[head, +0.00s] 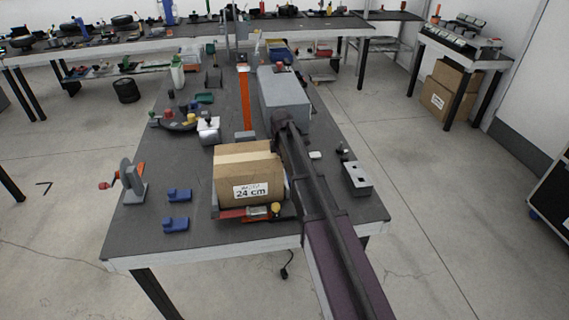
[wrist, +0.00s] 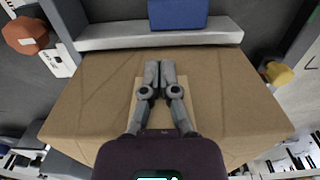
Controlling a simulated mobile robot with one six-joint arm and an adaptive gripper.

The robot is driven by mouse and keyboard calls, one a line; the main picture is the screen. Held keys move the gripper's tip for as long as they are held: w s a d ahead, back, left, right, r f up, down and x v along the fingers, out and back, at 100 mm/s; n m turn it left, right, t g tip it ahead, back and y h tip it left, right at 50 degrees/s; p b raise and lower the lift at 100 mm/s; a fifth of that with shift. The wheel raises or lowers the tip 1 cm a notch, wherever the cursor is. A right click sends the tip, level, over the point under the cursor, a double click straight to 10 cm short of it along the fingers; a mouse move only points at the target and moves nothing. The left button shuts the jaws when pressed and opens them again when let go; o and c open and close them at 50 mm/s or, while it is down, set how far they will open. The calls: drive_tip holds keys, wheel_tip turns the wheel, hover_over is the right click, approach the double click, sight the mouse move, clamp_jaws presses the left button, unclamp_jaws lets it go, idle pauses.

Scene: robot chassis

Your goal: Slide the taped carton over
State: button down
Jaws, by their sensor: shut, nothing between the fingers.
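The taped carton (head: 245,175) is a brown box with a paler tape strip along its top and a white "24 cm" label on its near side. It sits near the front edge of the dark workbench. In the wrist view the carton (wrist: 100,95) fills the middle, with the pale tape strip under my fingers. My gripper (wrist: 160,68) is shut and empty, its two fingertips side by side in front of the carton's surface. I cannot tell whether they touch it. In the head view my arm passes along the carton's right side, and the fingers are hidden.
A low fixture with a red part (head: 240,213) and a yellow knob (head: 276,208) lies along the carton's near side. Blue blocks (head: 178,195) and a grey crank stand (head: 132,184) are to the left. A grey box (head: 284,90) stands behind; a grey switch box (head: 357,178) is right.

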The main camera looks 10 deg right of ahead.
drive_tip(key=shift+d, duration=2.05)
drive_tip(key=shift+r+p, duration=0.55)
drive_tip(key=shift+p, duration=0.05)
wheel_tip(320, 180, up, 9)
drive_tip(key=p, duration=0.8)
drive_tip(key=shift+p, duration=0.4)
drive_tip(key=shift+s, duration=0.15)
drive_tip(key=s+a+m, duration=0.1)
drive_tip(key=s+m, duration=1.7)
drive_tip(key=s, duration=1.1)
